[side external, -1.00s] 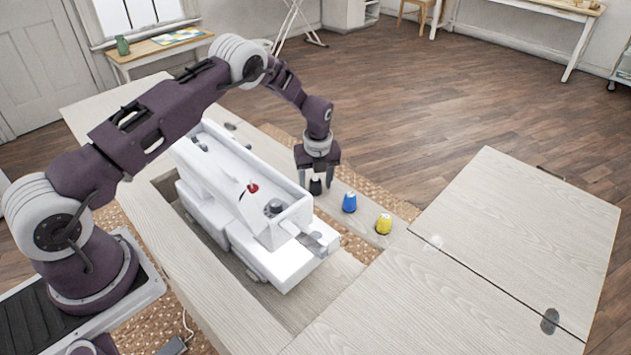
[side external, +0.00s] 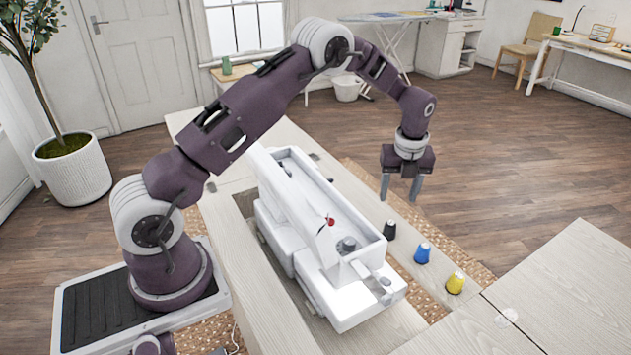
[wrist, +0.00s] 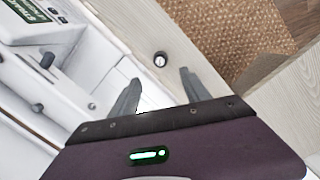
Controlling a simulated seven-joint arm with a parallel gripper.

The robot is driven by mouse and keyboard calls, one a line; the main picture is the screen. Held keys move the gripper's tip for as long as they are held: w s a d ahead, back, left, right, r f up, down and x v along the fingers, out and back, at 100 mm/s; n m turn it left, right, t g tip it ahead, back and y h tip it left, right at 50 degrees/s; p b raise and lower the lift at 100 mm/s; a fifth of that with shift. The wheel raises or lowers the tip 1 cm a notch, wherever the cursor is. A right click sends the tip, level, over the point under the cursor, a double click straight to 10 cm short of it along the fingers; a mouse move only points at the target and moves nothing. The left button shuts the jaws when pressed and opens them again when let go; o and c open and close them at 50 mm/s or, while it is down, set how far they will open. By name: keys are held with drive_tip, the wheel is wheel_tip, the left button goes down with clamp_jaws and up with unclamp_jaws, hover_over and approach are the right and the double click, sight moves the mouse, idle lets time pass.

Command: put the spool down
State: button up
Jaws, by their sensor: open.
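A black spool (side external: 389,229) stands upright on the cabinet's pale wooden top, beside the white sewing machine (side external: 300,200). A blue spool (side external: 422,253) and a yellow spool (side external: 455,283) stand in a row with it, nearer the camera. My gripper (side external: 399,192) is open and empty in the air above the black spool, apart from it. In the wrist view a spool's round pale top (wrist: 160,60), likely the black one's, shows beyond and between the spread fingertips (wrist: 160,80).
The sewing machine sits in the cabinet opening, close on the left of the spools. A wooden leaf (side external: 570,270) extends at the right. A patterned brown rug (side external: 440,228) lies on the floor past the cabinet edge.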

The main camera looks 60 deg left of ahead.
drive_tip(key=s+d+r+n+t, duration=0.1)
drive_tip(key=s+d+r+n, duration=0.2)
drive_tip(key=s+r+n, duration=0.6)
drive_tip(key=s+d+r+n+t, duration=0.15)
drive_tip(key=s+r, duration=0.35)
drive_tip(key=r, duration=0.8)
drive_tip(key=s+d+n+t, duration=0.1)
drive_tip(key=s+d+n, duration=0.1)
drive_tip(key=s+n, duration=0.5)
drive_tip(key=s+d+r+n+t+h, duration=0.1)
drive_tip(key=s+n, duration=0.6)
drive_tip(key=s, duration=0.9)
drive_tip(key=shift+d, duration=0.8)
